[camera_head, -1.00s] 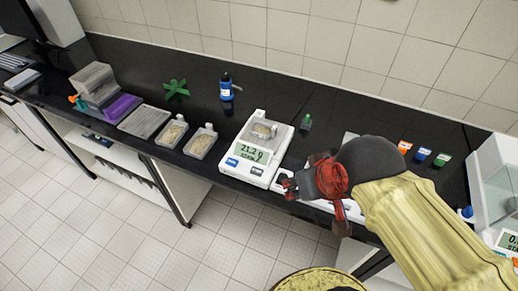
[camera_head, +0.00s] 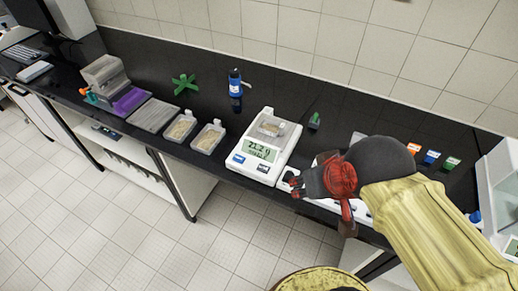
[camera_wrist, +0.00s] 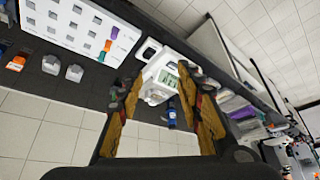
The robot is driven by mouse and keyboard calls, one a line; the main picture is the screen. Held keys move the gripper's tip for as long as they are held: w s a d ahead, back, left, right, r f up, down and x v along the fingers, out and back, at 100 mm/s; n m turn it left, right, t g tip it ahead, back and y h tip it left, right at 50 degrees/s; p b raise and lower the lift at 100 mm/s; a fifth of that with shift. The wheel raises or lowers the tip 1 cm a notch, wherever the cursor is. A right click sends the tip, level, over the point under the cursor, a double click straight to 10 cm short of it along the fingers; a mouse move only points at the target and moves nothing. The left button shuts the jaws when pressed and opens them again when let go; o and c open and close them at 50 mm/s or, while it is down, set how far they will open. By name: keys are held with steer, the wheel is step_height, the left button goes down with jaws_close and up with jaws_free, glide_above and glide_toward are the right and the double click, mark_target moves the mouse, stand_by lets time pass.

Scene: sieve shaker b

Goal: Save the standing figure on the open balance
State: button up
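The open balance (camera_head: 284,161) is white and stands on the dark bench, with a clear dish (camera_head: 270,127) holding some contents on its pan. Its green display (camera_head: 259,151) reads about 21.2 g, with a small status line too blurred to read. A blue key (camera_head: 238,159) and a dark key (camera_head: 263,167) sit on its front. My gripper (camera_head: 295,185) is just right of the balance's front, apart from the keys. In the wrist view the fingers of my gripper (camera_wrist: 160,83) are spread with nothing held, and the balance (camera_wrist: 153,92) shows between them.
Two sample trays (camera_head: 208,138) and a flat grey tray (camera_head: 154,115) lie left of the balance. A blue bottle (camera_head: 235,90) and a small green bottle (camera_head: 314,121) stand behind. A white rack lies partly behind my arm. An enclosed balance (camera_head: 502,190) is at far right.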

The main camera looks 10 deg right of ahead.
steer(key=shift+c, duration=0.6)
steer(key=c, duration=0.7)
jaws_close()
stand_by(0.4)
